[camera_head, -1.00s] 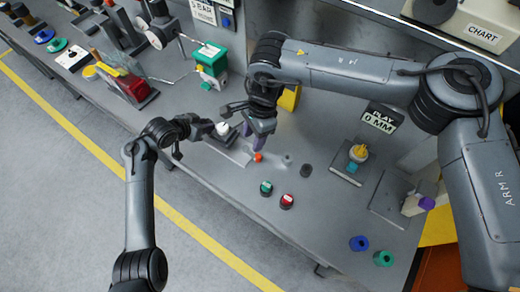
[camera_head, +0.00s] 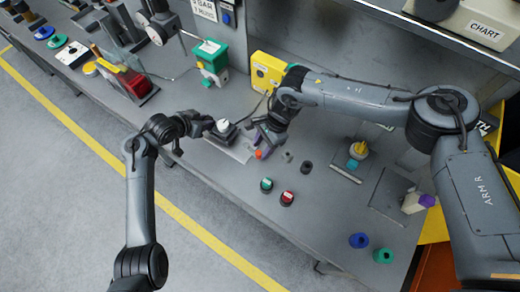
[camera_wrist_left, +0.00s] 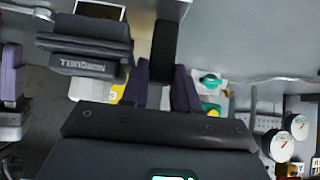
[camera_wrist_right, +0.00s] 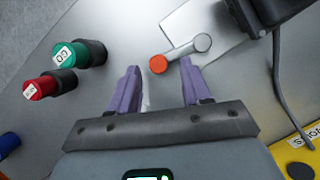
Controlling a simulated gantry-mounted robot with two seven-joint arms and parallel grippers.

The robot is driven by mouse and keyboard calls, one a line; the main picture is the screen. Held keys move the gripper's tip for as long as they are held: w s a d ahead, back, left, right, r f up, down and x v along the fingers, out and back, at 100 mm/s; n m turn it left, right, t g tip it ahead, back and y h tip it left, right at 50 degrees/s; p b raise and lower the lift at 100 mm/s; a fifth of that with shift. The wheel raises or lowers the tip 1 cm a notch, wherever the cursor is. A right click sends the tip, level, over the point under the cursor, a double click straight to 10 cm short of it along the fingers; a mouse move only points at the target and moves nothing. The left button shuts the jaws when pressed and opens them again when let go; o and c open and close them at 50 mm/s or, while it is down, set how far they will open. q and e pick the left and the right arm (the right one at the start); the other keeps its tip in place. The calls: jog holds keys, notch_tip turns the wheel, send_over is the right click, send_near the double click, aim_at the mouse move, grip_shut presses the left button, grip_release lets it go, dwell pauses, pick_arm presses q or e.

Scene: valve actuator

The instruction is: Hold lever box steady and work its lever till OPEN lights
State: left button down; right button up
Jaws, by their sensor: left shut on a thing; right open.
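The dark lever box (camera_head: 227,130) with a white dome sits on a pale metal plate on the bench. My left gripper (camera_head: 207,126) is at its left side, shut on a dark part (camera_wrist_left: 164,45) that shows between the purple fingers in the left wrist view. The lever (camera_wrist_right: 182,53) is a short metal arm with an orange knob (camera_wrist_right: 158,63), which also shows in the head view (camera_head: 258,154). My right gripper (camera_wrist_right: 160,68) is open, with the knob between its fingertips in the picture; contact cannot be told. No lit OPEN lamp can be made out.
A yellow box (camera_head: 268,71) and a green device (camera_head: 211,58) stand behind. A cable runs near the right gripper.

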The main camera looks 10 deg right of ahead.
aim_at(252, 150)
jog(key=shift+x, duration=1.25)
grip_shut()
